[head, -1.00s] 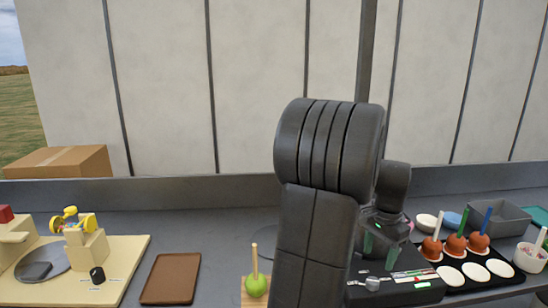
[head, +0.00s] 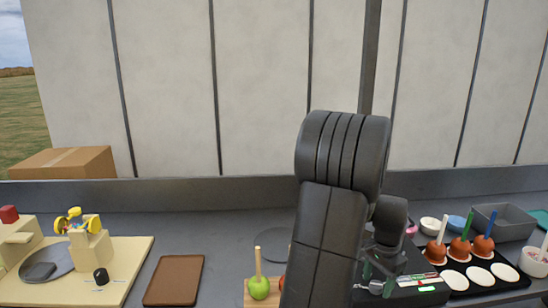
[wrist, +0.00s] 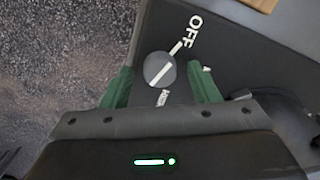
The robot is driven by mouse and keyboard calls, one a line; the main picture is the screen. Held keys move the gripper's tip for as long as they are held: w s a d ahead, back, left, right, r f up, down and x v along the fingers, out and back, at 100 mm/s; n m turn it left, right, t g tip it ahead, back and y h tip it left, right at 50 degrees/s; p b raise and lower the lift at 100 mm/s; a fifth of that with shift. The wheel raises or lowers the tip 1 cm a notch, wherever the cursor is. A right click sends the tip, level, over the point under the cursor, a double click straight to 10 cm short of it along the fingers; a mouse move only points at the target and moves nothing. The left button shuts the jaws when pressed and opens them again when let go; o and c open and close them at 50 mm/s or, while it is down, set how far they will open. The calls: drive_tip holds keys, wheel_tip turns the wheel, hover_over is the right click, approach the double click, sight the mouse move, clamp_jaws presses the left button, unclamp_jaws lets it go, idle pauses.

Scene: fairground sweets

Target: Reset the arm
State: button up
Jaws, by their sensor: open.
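My gripper (head: 378,277) is open, with its green fingers pointing down over the front of a dark appliance (head: 415,266). In the wrist view my gripper (wrist: 162,86) has its fingers spread to either side of a round grey knob (wrist: 160,69) with a white pointer line. The line points up and right toward the white word OFF on the dark panel. Nothing is held, and I cannot tell whether a finger touches the knob. My arm hides part of the counter and the appliance's left side in the head view.
Caramel apples on sticks (head: 459,249) stand on a black tray (head: 522,284) at the right, near a grey bin (head: 503,220). A green apple (head: 258,287) is left of my arm. A brown tray (head: 174,280) and a cream board (head: 125,272) lie farther left.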

wheel_tip(320, 180, up, 13)
wheel_tip(320, 180, down, 13)
drive_tip(key=shift+f, duration=0.2)
drive_tip(key=shift+r+m, duration=0.1)
drive_tip(key=shift+m, duration=1.2)
drive_tip(key=m, duration=0.4)
drive_tip(key=shift+m+b, duration=0.3)
drive_tip(key=m+b, duration=0.1)
drive_tip(key=m, duration=0.5)
drive_tip(key=shift+m, duration=0.3)
drive_tip(key=shift+r, duration=1.35)
